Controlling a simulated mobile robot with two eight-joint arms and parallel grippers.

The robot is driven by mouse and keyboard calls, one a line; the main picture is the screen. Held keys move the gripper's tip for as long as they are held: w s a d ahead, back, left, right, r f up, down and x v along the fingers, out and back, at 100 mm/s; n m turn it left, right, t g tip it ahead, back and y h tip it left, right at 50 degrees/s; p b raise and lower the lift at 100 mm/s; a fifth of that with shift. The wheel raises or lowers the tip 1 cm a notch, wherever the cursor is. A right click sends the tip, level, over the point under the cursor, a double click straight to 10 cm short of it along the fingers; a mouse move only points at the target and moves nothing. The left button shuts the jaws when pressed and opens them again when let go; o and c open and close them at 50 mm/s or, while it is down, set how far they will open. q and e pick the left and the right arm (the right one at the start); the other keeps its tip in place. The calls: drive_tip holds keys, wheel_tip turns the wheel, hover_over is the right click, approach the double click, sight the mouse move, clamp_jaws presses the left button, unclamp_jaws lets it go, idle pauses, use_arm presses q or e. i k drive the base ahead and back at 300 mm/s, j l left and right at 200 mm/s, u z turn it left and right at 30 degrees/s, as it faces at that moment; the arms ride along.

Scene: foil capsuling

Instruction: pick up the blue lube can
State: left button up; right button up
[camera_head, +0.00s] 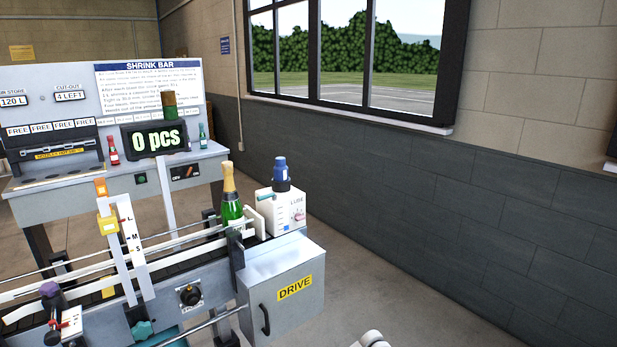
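The blue lube can (281,175) stands upright on top of a white box marked LUBE (289,212), at the right end of the conveyor machine. The can has a blue upper part and a darker base. Nothing touches it from above or from the sides. Neither of my grippers can be made out in the head view. A small white rounded part shows at the bottom edge, right of the drive cabinet; I cannot tell what it is.
A green bottle with a gold top (230,195) stands on the conveyor just left of the box. The grey drive cabinet (283,282) is below and in front. The shrink bar bench (115,170) is behind at left. Free floor and a wall lie to the right.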

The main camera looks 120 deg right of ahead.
sight(280, 175)
drive_tip(key=z, duration=3.75)
drive_tip(key=i+l+u, duration=0.25)
drive_tip(key=i, duration=0.15)
drive_tip(key=i+l+u, duration=0.2)
drive_tip(key=i+l, duration=0.1)
drive_tip(key=i, duration=0.1)
